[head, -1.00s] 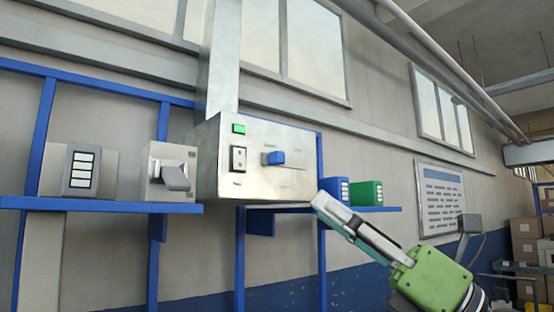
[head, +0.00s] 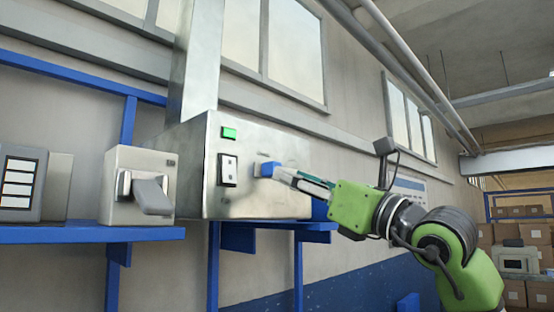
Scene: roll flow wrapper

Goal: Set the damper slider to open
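The damper slider is a blue knob (head: 268,169) on the front of a metal control box (head: 225,190). My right gripper (head: 280,174) reaches in from the right, its fingertips at the knob's right side. I cannot tell whether they touch it or how far apart the fingers are. The fingers cover the slot to the right of the knob, and the panel labels are too small to read. My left gripper is out of view.
The box also carries a green light (head: 229,133) and a rocker switch (head: 227,170). A grey lever box (head: 139,185) stands on the blue shelf (head: 90,235) to the left. A duct (head: 193,75) rises from the control box. Cartons stand far right.

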